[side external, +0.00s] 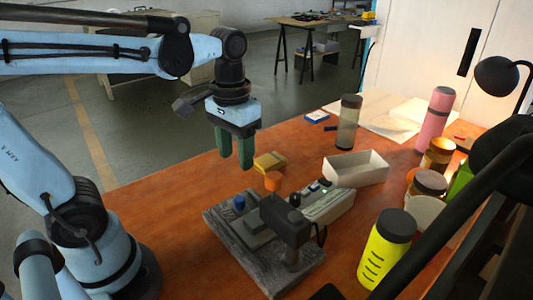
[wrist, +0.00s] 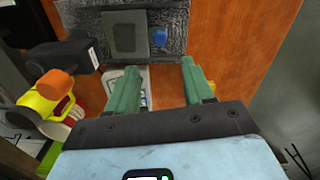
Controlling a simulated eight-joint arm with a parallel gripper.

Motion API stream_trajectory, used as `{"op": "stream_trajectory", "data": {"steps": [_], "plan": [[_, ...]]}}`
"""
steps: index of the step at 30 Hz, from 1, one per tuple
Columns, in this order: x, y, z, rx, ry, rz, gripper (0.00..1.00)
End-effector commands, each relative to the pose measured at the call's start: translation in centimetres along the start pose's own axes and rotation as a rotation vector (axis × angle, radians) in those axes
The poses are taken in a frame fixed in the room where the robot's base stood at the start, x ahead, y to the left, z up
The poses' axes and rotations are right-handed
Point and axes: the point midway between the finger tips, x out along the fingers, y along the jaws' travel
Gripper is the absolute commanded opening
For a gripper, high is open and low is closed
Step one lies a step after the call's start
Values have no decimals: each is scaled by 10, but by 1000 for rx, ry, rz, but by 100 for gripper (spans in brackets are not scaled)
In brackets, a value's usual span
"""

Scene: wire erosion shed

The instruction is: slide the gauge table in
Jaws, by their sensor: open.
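The gauge stand sits on a grey stone base (side external: 222,226) on the orange-brown bench. Its flat grey gauge table (side external: 254,234) lies on the base, with a blue knob (side external: 239,203) at its far end. A dark gauge head (side external: 288,218) on a column overhangs its right side. In the wrist view, the square gauge table (wrist: 124,38) and blue knob (wrist: 160,38) show at the top, beyond my fingertips. My gripper (side external: 236,164) has green fingers pointing down, open and empty, above the bench behind the stand, apart from the knob. It also shows in the wrist view (wrist: 158,70).
A control box (side external: 328,206) with a green light stands right of the gauge. Near my gripper are a yellow block (side external: 269,162) and an orange cylinder (side external: 273,181). An open white tray (side external: 356,168), bottles and jars fill the right side. The bench left of the base is clear.

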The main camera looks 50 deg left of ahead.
Motion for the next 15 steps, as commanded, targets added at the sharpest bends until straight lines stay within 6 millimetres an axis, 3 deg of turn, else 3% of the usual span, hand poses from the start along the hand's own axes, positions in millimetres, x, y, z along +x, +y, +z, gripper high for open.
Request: {"op": "stream_trajectory", "data": {"steps": [12,15], "plan": [[-7,0,0,0,0,0,52],[-6,-1,-1,-23,-3,5,36]]}}
